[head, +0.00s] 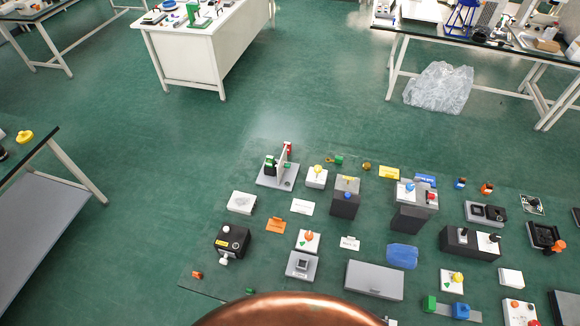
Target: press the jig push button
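Several small devices with coloured buttons or knobs stand on the floor, and I cannot tell which one is the jig push button. A dark grey block (343,208) has a blue round part on its front and a yellow one on top. A grey two-level block (408,216) carries blue and red parts on top. White boxes have a yellow knob (317,171), an orange knob (309,236) and another yellow knob (457,278). A white panel (517,310) with red and orange buttons is at the bottom right. Neither gripper is in view.
The devices stand close together on a dark green mat area. A black box (231,242) and a flat grey box (374,281) stand among them. White-legged tables (206,42) line the back, and a clear plastic bag (440,88) lies under one. Green floor between is clear.

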